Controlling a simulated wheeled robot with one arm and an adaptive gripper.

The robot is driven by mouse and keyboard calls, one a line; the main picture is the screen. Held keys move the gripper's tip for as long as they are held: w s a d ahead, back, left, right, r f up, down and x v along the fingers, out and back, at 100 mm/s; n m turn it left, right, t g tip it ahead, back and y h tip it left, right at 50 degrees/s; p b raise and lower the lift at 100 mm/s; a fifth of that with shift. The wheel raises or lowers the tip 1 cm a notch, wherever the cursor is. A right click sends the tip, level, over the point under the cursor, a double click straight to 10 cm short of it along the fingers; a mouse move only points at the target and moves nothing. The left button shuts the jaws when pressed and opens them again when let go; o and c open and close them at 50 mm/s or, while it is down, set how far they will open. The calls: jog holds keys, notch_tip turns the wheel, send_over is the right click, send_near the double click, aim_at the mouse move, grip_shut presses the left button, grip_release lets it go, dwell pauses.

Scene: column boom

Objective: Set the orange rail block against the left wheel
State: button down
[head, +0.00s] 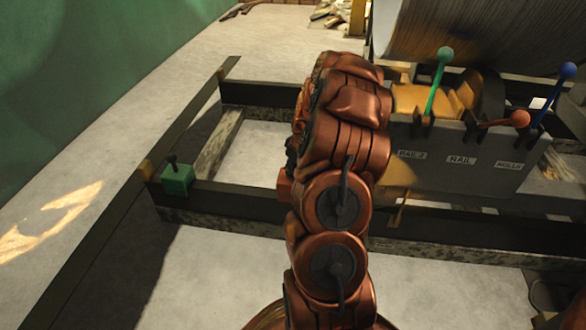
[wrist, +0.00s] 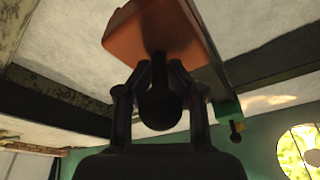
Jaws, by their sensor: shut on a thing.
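The orange rail block (wrist: 152,32) fills the top middle of the wrist view. My gripper (wrist: 160,82) is shut on the dark knobbed handle of this block, and its two fingers close in from both sides. In the head view a small orange part of the block (head: 284,186) shows at the left of my arm, and my arm hides the rest. A yellow rounded part (head: 425,100) shows behind the lever panel, right of my arm. I cannot tell whether it is the left wheel.
A green block (head: 177,180) with a dark knob sits on the dark rail frame (head: 235,200) at the left. A lever panel (head: 460,150) with green, red and blue levers stands at the right. A large grey cylinder (head: 470,30) is behind it. Pale floor lies between the rails.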

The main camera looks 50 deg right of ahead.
jog(key=shift+f, duration=1.9)
dwell(0.8)
jog(key=c, duration=0.7)
grip_release()
jog(key=shift+o, duration=0.2)
jog(key=v, duration=1.2)
dwell(0.4)
